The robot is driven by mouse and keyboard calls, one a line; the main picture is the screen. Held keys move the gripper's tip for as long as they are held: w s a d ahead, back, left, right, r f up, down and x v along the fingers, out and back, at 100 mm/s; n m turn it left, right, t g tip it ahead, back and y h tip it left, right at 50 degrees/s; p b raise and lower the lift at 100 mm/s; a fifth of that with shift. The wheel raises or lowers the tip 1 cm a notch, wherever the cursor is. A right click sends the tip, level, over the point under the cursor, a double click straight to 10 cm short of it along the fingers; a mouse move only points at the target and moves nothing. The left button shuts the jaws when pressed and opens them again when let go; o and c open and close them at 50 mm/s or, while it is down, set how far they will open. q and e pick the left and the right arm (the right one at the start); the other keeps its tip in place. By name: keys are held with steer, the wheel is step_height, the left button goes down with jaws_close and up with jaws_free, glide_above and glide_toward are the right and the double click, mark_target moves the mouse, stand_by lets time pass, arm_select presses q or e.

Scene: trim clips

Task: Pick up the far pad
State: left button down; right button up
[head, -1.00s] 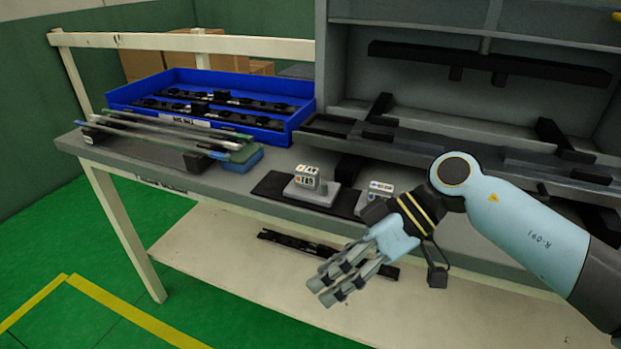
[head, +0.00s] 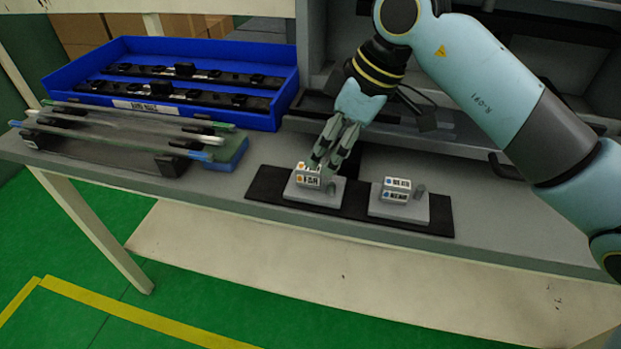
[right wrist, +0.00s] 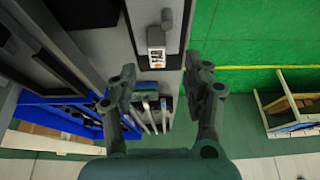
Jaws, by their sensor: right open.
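Two small white-and-grey blocks with printed labels each stand on a light grey plate, both on one black mat (head: 355,222) on the bench. The left block (head: 308,176) and the right block (head: 397,189) are a short way apart; I cannot tell which one is called the far pad. My right gripper (head: 335,158) is open and points down just over and behind the left block, partly overlapping it. In the right wrist view a labelled block (right wrist: 156,40) lies beyond the gap between the open fingers (right wrist: 166,88), which are empty. My left gripper is not in view.
A blue tray (head: 165,119) with black strips stands at the back left. Several thin rods (head: 130,122) rest on black holders in front of it, by a blue block (head: 229,155). A grey cabinet stands behind. The bench's front edge runs close below the mat.

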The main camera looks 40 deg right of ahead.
mark_target(316, 180)
steer(key=shift+w+a+f, duration=0.15)
steer(key=shift+w+f, duration=0.05)
steer(key=shift+f, duration=0.25)
steer(key=shift+w+f, duration=0.1)
steer(key=shift+f, duration=0.2)
steer(key=x, duration=0.4)
steer(key=shift+w+f, duration=0.1)
steer(key=shift+f, duration=0.2)
steer(key=shift+w+f, duration=0.1)
steer(key=shift+f, duration=0.1)
steer(key=c, duration=0.4)
jaws_close()
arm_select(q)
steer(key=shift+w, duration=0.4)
